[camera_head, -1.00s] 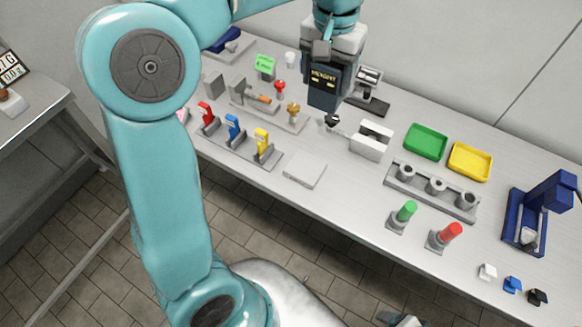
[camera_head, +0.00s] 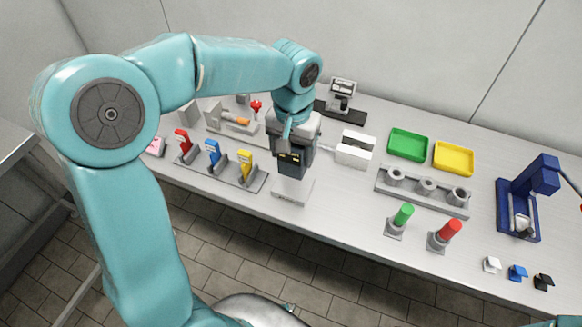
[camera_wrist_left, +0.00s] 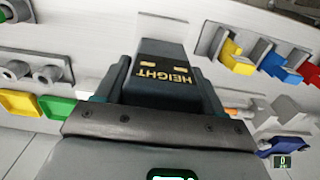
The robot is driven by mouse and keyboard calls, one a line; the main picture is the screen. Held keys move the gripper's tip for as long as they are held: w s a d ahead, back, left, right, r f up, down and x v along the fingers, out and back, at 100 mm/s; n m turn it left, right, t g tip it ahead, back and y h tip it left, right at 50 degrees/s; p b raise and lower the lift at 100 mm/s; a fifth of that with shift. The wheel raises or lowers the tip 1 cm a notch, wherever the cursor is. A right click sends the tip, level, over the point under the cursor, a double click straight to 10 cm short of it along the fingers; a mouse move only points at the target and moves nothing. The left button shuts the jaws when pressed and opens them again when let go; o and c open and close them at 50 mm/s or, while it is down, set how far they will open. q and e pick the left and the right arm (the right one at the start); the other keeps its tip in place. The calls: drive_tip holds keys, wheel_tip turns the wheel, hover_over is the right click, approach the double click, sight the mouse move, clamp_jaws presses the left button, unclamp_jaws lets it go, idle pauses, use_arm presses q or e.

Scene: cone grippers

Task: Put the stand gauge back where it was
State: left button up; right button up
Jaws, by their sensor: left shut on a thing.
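The stand gauge (camera_head: 292,163) is a dark block with yellow HEIGHT lettering. My left gripper (camera_head: 294,143) is shut on its upper part and holds it upright from above. In the left wrist view, the gauge (camera_wrist_left: 162,72) sits between the two fingers of the left gripper (camera_wrist_left: 165,92). A light grey square plate (camera_head: 290,197) lies right below the gauge near the table's front edge. The gauge hides part of the plate, and I cannot tell whether the two touch. My right gripper is out of view.
Red, blue and yellow clamps stand on a grey rail (camera_head: 205,165) to the left. A white box (camera_head: 355,152) is close to the right of the gauge. Farther right are a grey block with holes (camera_head: 420,190), green (camera_head: 408,145) and yellow (camera_head: 453,158) trays, and a blue press (camera_head: 525,200).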

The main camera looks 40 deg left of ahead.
sight(292, 168)
use_arm(q)
drive_tip(key=shift+d+f, duration=0.1)
drive_tip(key=shift+f, duration=2.6)
drive_tip(key=shift+f, duration=0.1)
drive_tip(key=o, duration=1.2)
drive_tip(key=shift+s, duration=0.1)
wheel_tip(292, 168, up, 12)
drive_tip(key=shift+r+p, duration=0.15)
drive_tip(key=shift+p, duration=0.2)
